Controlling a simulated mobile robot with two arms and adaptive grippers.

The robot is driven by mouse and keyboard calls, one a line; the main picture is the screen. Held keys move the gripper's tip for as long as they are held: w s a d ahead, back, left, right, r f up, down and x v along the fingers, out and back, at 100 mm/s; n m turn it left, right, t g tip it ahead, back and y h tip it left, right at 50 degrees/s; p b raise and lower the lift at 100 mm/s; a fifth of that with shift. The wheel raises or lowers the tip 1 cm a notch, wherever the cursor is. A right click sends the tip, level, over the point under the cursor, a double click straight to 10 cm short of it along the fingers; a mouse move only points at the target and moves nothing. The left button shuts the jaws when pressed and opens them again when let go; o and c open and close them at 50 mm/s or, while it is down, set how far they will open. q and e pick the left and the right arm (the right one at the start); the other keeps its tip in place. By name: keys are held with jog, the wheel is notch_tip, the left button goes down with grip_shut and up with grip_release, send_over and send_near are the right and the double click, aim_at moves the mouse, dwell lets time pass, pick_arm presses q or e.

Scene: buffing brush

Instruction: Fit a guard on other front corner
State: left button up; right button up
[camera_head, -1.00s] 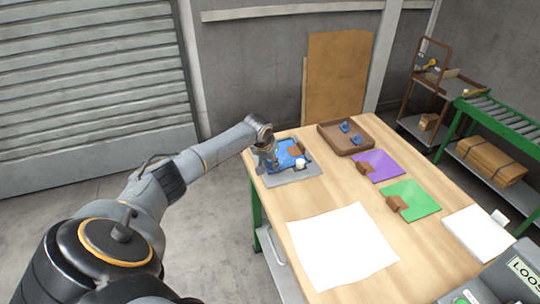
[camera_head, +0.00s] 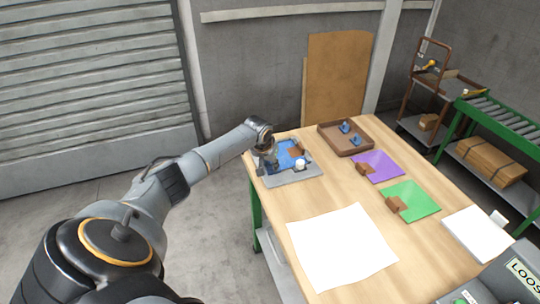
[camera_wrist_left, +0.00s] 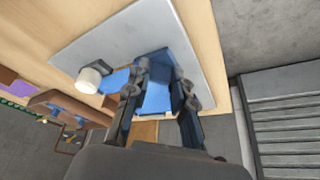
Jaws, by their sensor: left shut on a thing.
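A grey board (camera_head: 297,177) lies at the table's far left corner. My left gripper (camera_head: 269,168) is low over the board's left side. In the wrist view its fingers (camera_wrist_left: 160,95) are shut on a blue guard (camera_wrist_left: 153,92), close to the board. Whether the guard touches a corner is unclear. Two blue guards (camera_head: 345,127) (camera_head: 355,140) lie in a brown tray. My right gripper is out of view.
The brown tray (camera_head: 328,137) stands at the back of the table. Purple (camera_head: 385,166) and green (camera_head: 418,199) sheets, each with a brown block, lie to the right. A large white sheet (camera_head: 340,245) lies in front. Grey bins (camera_head: 510,272) stand at lower right.

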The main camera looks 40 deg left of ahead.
pick_arm(q)
jog(key=shift+w, duration=0.1)
dwell(0.3)
jog(key=o, duration=1.3)
notch_tip(320, 180, up, 7)
jog(key=p, duration=0.7)
dwell(0.4)
